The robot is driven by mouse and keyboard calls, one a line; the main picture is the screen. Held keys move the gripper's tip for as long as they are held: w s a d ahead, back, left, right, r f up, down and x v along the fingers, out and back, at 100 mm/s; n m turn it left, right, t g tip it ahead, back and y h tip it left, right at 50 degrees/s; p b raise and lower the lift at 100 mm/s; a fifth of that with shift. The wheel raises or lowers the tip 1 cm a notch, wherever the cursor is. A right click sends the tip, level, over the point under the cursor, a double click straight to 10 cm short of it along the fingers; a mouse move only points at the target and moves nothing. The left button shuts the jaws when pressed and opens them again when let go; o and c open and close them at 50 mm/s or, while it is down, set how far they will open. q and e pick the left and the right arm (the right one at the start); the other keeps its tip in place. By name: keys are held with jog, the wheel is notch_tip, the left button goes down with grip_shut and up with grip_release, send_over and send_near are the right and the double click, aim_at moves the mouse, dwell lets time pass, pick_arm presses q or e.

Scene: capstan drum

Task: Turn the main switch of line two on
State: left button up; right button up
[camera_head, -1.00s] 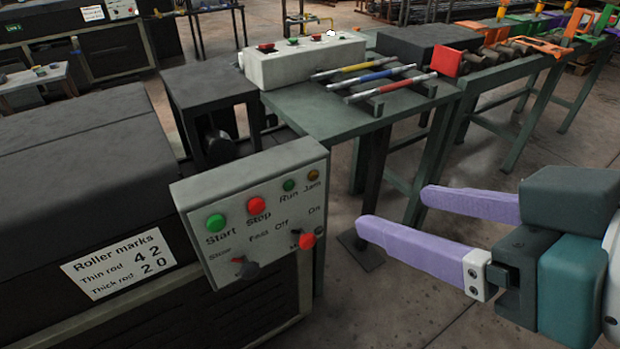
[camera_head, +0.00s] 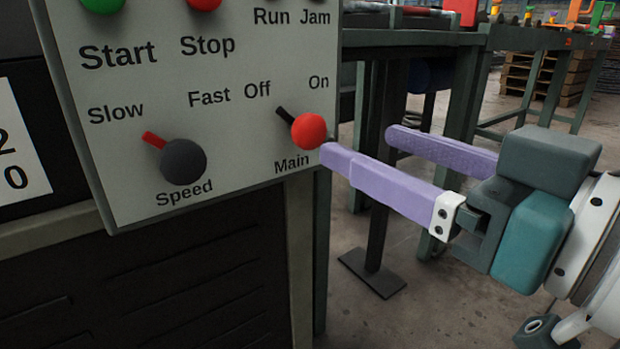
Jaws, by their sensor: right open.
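The main switch (camera_head: 309,131) is a red knob on the lower right of the pale control panel (camera_head: 120,120), above the word Main. Its black pointer leans to the upper left, toward Off; On is printed to the upper right. My right gripper (camera_head: 362,146) is open and empty, right of the panel. Its near lilac finger ends just right of and below the red knob; I cannot tell whether they touch. Its far finger is further back, clear of the panel. No line number is readable on this panel. My left gripper is not in view.
The grey speed knob (camera_head: 183,161), with its red pointer toward Slow, sits left of the main switch. The green Start button (camera_head: 103,3) and red Stop button (camera_head: 203,3) are above. A green bench frame (camera_head: 463,95) stands behind my right gripper.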

aim_at(315, 131)
jog(key=b+x, duration=0.1)
jog(key=x, duration=0.2)
jog(key=b+x, duration=0.1)
jog(key=x, duration=0.2)
jog(key=b+x, duration=0.2)
jog(key=x, duration=0.2)
jog(key=shift+w+f, duration=0.1)
jog(key=shift+f, duration=0.25)
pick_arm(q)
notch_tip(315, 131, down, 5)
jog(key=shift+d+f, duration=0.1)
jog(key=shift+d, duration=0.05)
pick_arm(e)
grip_shut()
